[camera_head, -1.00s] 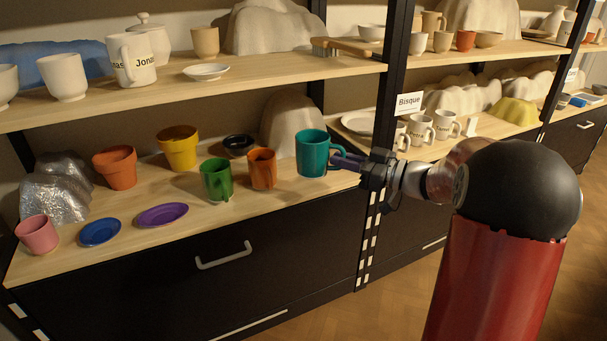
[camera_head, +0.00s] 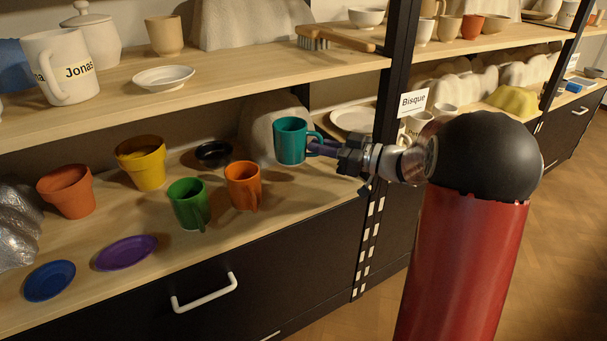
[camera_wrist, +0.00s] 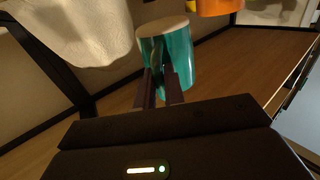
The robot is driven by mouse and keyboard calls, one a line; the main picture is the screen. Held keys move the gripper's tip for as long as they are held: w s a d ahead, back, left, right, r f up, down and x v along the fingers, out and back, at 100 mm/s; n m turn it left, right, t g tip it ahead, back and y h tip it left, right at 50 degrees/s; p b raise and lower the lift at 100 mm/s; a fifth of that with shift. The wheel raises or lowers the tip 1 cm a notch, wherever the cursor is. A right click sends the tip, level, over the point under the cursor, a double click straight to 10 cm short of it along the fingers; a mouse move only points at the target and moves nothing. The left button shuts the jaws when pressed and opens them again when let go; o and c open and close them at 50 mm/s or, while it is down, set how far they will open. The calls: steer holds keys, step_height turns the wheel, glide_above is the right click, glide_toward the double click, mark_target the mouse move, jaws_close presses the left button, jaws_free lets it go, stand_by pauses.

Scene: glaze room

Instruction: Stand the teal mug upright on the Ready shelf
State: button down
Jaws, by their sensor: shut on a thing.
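The teal mug (camera_head: 289,142) is upright in the head view, a little above the lower shelf's board (camera_head: 290,205). My gripper (camera_head: 316,148) comes from the right and is shut on the mug's handle. In the wrist view the teal mug (camera_wrist: 172,55) is ahead of my two fingers (camera_wrist: 162,88), which close around its handle. The handle is partly hidden by the fingers. I see no sign reading Ready; the one readable shelf sign, on the post, says Bisque (camera_head: 413,102).
An orange mug (camera_head: 243,185) and a green mug (camera_head: 189,203) stand left of the teal mug. A pale mound (camera_head: 262,130) is behind it. The black post (camera_head: 397,75) rises close behind my gripper. The upper shelf (camera_head: 240,75) overhangs. Board in front of the mug is clear.

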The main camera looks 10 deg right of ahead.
step_height(320, 180, down, 8)
steer(key=shift+s+r, duration=0.1)
steer(key=shift+f, duration=0.2)
stand_by(0.3)
steer(key=c, duration=1.5)
jaws_free()
steer(key=shift+r, duration=0.15)
